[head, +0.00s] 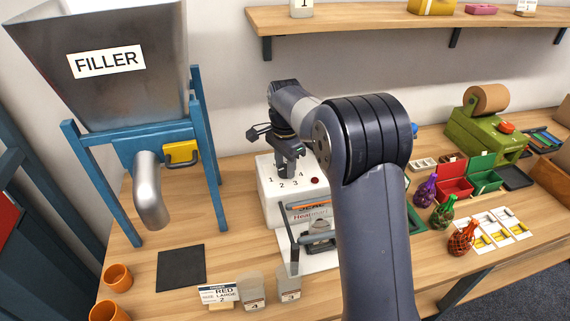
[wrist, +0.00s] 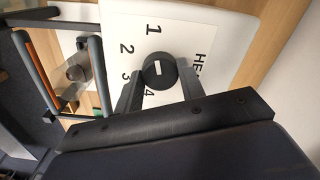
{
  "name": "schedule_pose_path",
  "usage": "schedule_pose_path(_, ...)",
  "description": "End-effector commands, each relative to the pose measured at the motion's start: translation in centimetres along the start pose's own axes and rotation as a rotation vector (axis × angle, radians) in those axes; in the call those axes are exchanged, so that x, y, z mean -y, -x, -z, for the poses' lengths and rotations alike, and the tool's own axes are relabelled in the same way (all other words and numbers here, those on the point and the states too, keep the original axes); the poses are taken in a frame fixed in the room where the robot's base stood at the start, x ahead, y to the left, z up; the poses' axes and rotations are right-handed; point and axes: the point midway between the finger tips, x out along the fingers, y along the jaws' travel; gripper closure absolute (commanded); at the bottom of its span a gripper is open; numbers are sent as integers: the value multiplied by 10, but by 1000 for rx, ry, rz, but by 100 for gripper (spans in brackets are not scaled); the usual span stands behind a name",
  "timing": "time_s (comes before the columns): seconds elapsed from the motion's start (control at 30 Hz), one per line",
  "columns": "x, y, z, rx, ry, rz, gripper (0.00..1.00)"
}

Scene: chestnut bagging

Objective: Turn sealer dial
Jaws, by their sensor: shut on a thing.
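The sealer (head: 268,205) is a white box on the table, with numbers 1 to 4 on its top. Its dial (wrist: 158,71) is round and black with a short white mark, inside the numbers in the wrist view. My gripper (wrist: 158,82) points down at the sealer top, with its two fingers on either side of the dial, shut on it. I cannot tell surely which number the mark points to. In the head view my gripper (head: 290,172) hides the dial.
The filler (head: 100,65) on blue legs stands at left. A dark mat (head: 181,268), orange cups (head: 117,275), an order card (head: 218,294) and small containers (head: 250,290) lie in front. A shelf (head: 350,18) hangs above.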

Motion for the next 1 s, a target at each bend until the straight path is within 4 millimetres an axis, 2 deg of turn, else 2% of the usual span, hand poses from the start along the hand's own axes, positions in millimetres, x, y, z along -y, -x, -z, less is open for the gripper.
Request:
schedule_pose_path(0.27, 0, 2, 0, 0, 115, -1, 86)
schedule_pose_path(1.0, 1, 1, 0, -1, 714, 1, 86)
